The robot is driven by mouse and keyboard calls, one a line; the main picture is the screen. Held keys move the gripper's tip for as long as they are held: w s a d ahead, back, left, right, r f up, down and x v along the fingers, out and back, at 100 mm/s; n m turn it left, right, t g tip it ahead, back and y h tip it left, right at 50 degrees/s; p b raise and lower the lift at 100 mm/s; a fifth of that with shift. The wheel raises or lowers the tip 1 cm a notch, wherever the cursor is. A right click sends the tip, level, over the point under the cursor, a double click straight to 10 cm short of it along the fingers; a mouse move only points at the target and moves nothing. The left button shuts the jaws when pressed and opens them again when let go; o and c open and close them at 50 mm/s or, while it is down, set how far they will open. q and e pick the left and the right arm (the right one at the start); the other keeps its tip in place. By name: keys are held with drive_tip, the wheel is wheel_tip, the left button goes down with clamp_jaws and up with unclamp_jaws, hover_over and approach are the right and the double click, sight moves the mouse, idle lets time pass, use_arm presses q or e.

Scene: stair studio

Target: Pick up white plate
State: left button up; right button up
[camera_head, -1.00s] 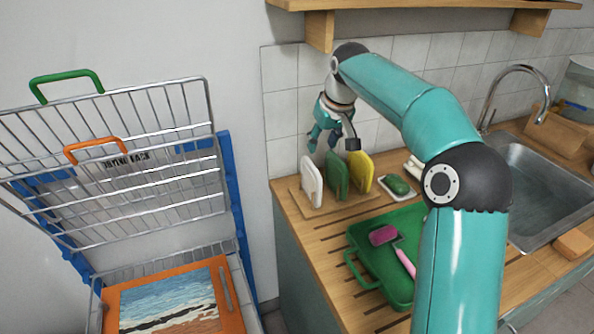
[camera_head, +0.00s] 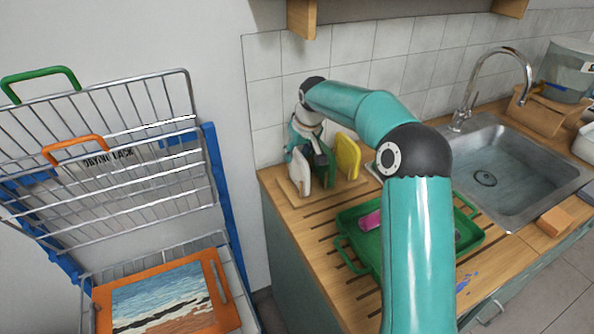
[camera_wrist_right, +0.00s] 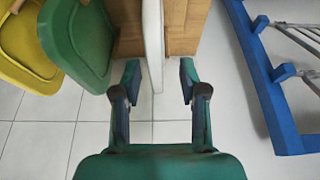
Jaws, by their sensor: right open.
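The white plate (camera_head: 300,170) stands upright on edge in a wooden rack at the left end of the counter, beside a green plate (camera_head: 327,164) and a yellow plate (camera_head: 347,156). My right gripper (camera_head: 303,161) is down at the rack, partly hiding the white and green plates. In the right wrist view the white plate (camera_wrist_right: 153,45) shows edge-on, and the open right gripper (camera_wrist_right: 157,82) has one finger on each side of its near edge. I cannot tell whether the fingers touch it. My left gripper is not in view.
The green plate (camera_wrist_right: 75,40) is close to one finger in the wrist view. A green tray (camera_head: 357,248) with a pink-handled tool lies on the counter. The sink (camera_head: 500,165) is at right. A wire drying rack (camera_head: 120,150) stands at left.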

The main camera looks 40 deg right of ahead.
sight(297, 162)
drive_tip(key=x, duration=0.2)
drive_tip(key=p+x, duration=0.1)
drive_tip(key=x, duration=0.2)
drive_tip(key=shift+s+d, duration=0.1)
drive_tip(key=shift+s, duration=0.15)
clamp_jaws()
